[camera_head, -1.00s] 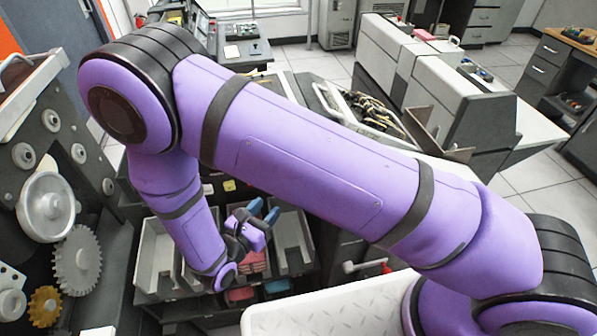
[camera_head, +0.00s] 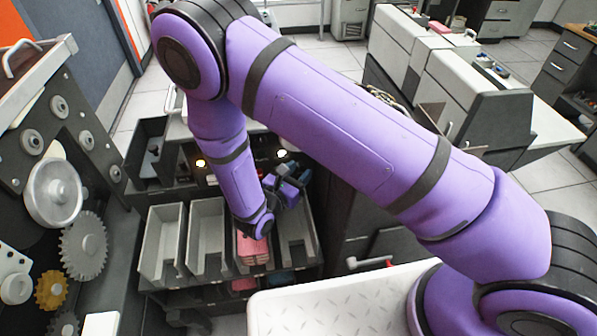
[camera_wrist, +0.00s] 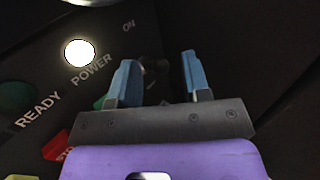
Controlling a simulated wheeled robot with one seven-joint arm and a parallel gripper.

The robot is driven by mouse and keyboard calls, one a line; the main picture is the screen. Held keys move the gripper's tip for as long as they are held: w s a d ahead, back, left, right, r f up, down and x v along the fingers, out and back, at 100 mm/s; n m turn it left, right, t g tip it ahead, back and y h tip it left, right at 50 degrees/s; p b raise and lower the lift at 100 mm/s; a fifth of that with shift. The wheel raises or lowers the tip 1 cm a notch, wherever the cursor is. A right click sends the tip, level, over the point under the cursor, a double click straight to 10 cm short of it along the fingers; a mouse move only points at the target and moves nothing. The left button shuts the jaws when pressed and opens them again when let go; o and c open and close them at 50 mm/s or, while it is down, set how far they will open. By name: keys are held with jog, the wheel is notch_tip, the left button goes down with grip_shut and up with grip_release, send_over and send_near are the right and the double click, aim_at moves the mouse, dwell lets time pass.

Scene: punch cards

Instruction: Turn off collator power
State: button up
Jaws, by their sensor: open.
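The collator's dark control panel (camera_wrist: 40,75) fills the left of the wrist view, with the labels READY, POWER and ON. A round lamp (camera_wrist: 80,53) glows white by the word POWER. My gripper (camera_wrist: 160,60) is open, its two blue fingers apart in front of the panel. A small greyish shape shows dimly between the fingers; I cannot tell whether it is the power switch or whether anything touches it. In the head view my gripper (camera_head: 295,182) is at the collator's front, below a lit white lamp (camera_head: 281,153).
A red button (camera_wrist: 57,146) shows low in the wrist view. Grey card trays (camera_head: 205,240) stand below the panel, one with pink cards (camera_head: 252,250). A machine with gears (camera_head: 84,245) stands at left.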

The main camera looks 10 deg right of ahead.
jog(key=shift+w+d, duration=0.1)
grip_shut()
jog(key=f+m+h, duration=0.1)
jog(key=m+h, duration=0.1)
jog(key=f+m+t+h, duration=0.1)
jog(key=m, duration=0.1)
jog(key=shift+s+d+f+m+t+h, duration=0.2)
jog(key=shift+m+t+h, duration=0.1)
jog(key=shift+m+h, duration=0.1)
dwell(0.4)
